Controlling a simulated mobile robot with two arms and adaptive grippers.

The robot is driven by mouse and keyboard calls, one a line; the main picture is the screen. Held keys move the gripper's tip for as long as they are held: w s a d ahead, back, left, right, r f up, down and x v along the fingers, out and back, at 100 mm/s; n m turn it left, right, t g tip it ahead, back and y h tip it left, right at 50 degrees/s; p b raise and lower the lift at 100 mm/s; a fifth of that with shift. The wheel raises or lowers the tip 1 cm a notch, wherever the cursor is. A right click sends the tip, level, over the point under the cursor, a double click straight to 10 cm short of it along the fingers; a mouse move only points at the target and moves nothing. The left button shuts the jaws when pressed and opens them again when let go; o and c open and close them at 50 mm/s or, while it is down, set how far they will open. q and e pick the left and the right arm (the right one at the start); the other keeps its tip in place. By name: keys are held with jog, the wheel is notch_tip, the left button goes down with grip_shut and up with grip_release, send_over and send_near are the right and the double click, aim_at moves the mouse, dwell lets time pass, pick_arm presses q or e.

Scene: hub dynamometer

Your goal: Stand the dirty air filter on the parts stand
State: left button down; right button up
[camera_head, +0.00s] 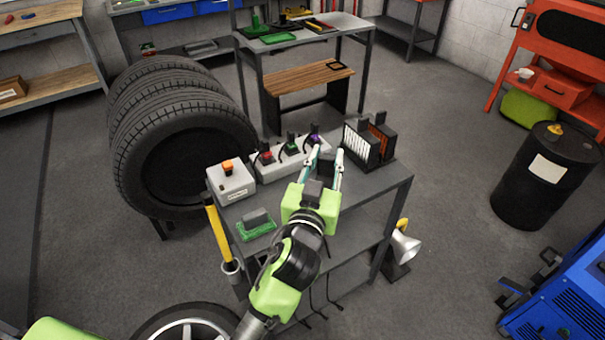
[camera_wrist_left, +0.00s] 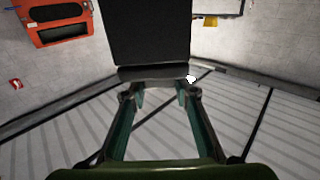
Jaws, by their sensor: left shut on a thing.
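My left gripper (camera_head: 326,160) is over the grey workbench, its fingers closed around a dark block (camera_head: 325,172). In the left wrist view the fingertips (camera_wrist_left: 155,92) hold this thing (camera_wrist_left: 150,35), a flat black panel with a greyish near edge. It seems to be the air filter, but no pleats show, so I cannot tell for sure. A black rack (camera_head: 351,146) to the right holds a white pleated panel and an orange-brown one. My right gripper is not visible.
Stacked tyres (camera_head: 150,120) stand left, a black drum (camera_head: 540,185) right. Floor between bench and drum is largely clear.

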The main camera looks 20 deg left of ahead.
pick_arm(q)
jog(key=w+a+f, duration=0.7)
jog(key=f, duration=0.4)
jog(key=shift+w+a+f, duration=0.2)
jog(key=shift+a+f, duration=0.05)
jog(key=shift+a, duration=0.05)
jog(key=shift+f+b, duration=0.15)
jog(key=shift+b, duration=0.25)
jog(key=c, duration=1.6)
grip_release()
jog(key=shift+c, duration=0.2)
